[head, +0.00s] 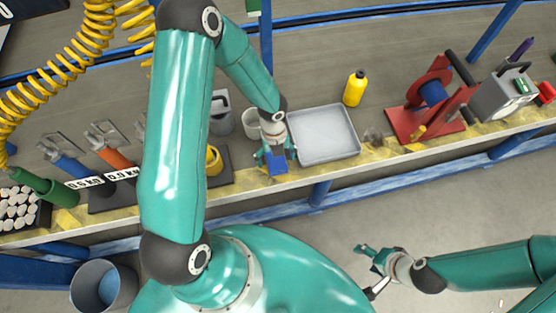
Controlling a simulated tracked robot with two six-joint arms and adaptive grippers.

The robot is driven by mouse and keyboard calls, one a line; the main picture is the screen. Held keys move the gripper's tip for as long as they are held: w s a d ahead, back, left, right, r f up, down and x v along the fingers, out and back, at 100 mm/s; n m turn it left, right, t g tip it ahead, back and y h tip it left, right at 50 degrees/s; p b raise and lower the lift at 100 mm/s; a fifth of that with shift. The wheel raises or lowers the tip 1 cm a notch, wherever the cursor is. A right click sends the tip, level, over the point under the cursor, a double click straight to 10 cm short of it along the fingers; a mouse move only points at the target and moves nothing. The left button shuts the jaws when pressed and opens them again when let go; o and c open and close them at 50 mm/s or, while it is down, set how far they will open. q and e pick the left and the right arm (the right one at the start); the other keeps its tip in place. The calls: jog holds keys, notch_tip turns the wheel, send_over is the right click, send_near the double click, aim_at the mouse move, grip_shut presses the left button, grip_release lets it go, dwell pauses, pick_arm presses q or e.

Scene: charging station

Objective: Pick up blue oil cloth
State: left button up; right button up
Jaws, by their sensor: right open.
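A small blue cloth (275,163) shows at the front edge of the bench, left of the grey tray. My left gripper (276,158) is right over it, pointing down, with its fingers at the sides of the cloth. I cannot tell whether the fingers are closed on the cloth or only around it. My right gripper (367,270) is open and empty, off the bench at the lower right, over the floor.
A grey tray (324,158) lies right of my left gripper, with a yellow bottle (355,88) behind it. A white cup (252,124) stands close on the left. A red machine (431,103) stands further right. A bucket (103,306) is at the lower left.

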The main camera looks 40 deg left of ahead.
pick_arm(q)
jog(key=c, duration=1.1)
jog(key=shift+o, duration=0.2)
jog(key=shift+r, duration=0.15)
jog(key=shift+r+p, duration=0.3)
jog(key=shift+r, duration=0.25)
notch_tip(320, 180, up, 19)
jog(key=p, duration=0.4)
jog(key=shift+f+p, duration=0.15)
jog(key=shift+p, duration=0.15)
jog(key=o, duration=0.5)
jog(key=shift+c, duration=1.8)
